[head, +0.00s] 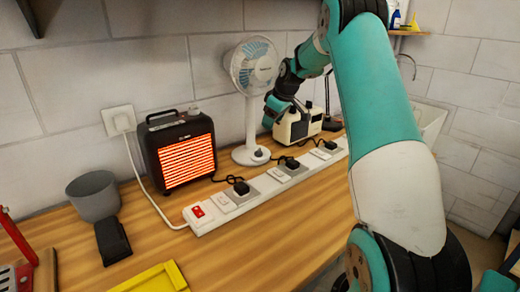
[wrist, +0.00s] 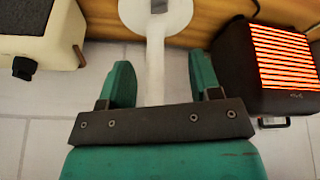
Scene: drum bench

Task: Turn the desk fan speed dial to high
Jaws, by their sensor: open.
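The white desk fan (head: 250,120) stands at the back of the bench with its blue-bladed head near the wall. Its speed dial (head: 261,154) is a small dark knob on the round base; its setting is too small to read. In the wrist view the base is at the top edge, with a small grey part, likely the dial (wrist: 158,6), partly cut off. My gripper (head: 274,110) is just right of the fan's pole in the head view, above the base. In the wrist view, my gripper (wrist: 161,72) is open and empty, with the pole seen between its fingers.
A black heater (head: 181,152) with a glowing orange grille stands left of the fan. A cream box (head: 300,124) stands right, close to my gripper. A long white power strip (head: 262,189) with plugs and cords runs in front. A grey pot (head: 94,196) is at left.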

